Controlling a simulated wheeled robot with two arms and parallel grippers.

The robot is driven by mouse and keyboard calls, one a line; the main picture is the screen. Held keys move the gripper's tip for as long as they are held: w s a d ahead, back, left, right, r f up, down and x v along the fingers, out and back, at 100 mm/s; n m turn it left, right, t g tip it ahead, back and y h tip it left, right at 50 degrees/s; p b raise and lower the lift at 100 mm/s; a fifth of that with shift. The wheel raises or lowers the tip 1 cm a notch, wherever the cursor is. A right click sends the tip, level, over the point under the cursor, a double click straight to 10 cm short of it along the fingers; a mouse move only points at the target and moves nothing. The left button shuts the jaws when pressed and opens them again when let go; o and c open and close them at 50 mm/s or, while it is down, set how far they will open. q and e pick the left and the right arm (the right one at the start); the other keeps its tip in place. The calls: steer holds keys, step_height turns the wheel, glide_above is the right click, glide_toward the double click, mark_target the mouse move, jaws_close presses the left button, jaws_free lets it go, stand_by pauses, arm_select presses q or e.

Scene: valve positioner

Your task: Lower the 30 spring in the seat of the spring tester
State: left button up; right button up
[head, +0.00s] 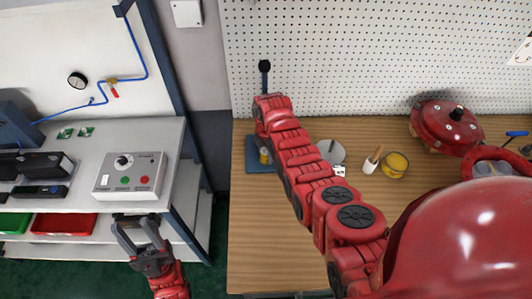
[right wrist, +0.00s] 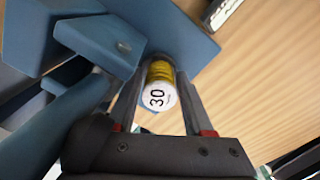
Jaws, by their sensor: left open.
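The 30 spring (right wrist: 160,85) is yellow with a white end face marked 30. In the right wrist view it lies between the fingertips of my right gripper (right wrist: 162,78), which is shut on it. The blue spring tester (right wrist: 100,42) is right beside the spring and fingers. Its seat is not clearly visible, so I cannot tell whether the spring touches it. In the head view the tester's blue base (head: 253,158) shows at the bench's left end, partly behind my right arm. My left gripper (head: 136,219) is open and empty in front of the grey bench.
A control box (head: 130,176) with buttons sits on the grey bench. On the wooden bench (head: 260,230) are a yellow round container (head: 395,164), a white cup (head: 370,166) and a red valve actuator (head: 446,126). A pegboard stands behind. The wooden bench's front left is clear.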

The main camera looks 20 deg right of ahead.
steer(key=o, duration=0.3)
steer(key=shift+d, duration=0.1)
steer(key=shift+r, duration=0.1)
steer(key=shift+w+r, duration=0.1)
steer(key=shift+w, duration=0.05)
steer(key=shift+w+r, duration=0.15)
steer(key=shift+r, duration=0.4)
step_height(320, 180, up, 4)
steer(key=shift+f+b, duration=0.15)
steer(key=shift+b, duration=0.9)
step_height(320, 180, up, 4)
steer(key=shift+r+p, duration=0.15)
steer(key=shift+p, duration=0.2)
steer(key=r+p, duration=0.8)
steer(key=shift+s, duration=0.3)
steer(key=shift+s+f, duration=0.1)
steer(key=shift+f, duration=0.05)
